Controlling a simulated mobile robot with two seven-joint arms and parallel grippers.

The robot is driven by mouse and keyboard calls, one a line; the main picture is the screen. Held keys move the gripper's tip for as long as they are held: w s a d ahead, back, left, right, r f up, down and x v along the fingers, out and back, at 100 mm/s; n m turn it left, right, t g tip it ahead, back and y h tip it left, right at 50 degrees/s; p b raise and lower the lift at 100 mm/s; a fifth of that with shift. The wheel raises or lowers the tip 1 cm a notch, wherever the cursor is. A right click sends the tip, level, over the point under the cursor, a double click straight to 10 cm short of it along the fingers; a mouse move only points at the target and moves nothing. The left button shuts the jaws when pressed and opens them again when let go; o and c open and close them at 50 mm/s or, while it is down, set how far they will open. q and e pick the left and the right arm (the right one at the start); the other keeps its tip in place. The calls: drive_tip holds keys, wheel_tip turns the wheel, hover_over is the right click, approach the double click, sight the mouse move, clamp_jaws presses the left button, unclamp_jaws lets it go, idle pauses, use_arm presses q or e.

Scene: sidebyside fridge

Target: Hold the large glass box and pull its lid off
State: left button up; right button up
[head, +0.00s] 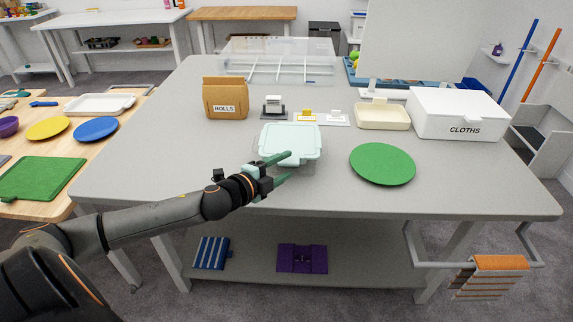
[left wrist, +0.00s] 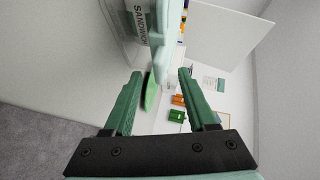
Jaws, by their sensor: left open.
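The large glass box (head: 268,158) stands on the grey table with its pale mint lid (head: 291,138) on top. In the left wrist view the clear box wall (left wrist: 128,22) carries a label starting "SANDW", and the lid's edge (left wrist: 166,35) runs down towards the space between my fingertips. My left gripper (head: 289,166) is open at the box's near side, its green fingers one above the other. It also shows in the left wrist view (left wrist: 161,73). I cannot tell whether the fingers touch the lid. My right gripper is not in view.
A green plate (head: 382,164) lies to the right. A rolls bag (head: 225,98), a cream container (head: 382,116), a white cloths box (head: 460,113) and a clear divided tray (head: 278,68) stand farther back. The table's front left is clear.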

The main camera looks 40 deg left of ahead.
use_arm(q)
drive_tip(key=shift+w+d+f, duration=0.1)
drive_tip(key=shift+w, duration=0.55)
drive_tip(key=shift+c, duration=0.3)
clamp_jaws()
drive_tip(key=shift+o, duration=0.3)
unclamp_jaws()
drive_tip(key=shift+s, duration=0.1)
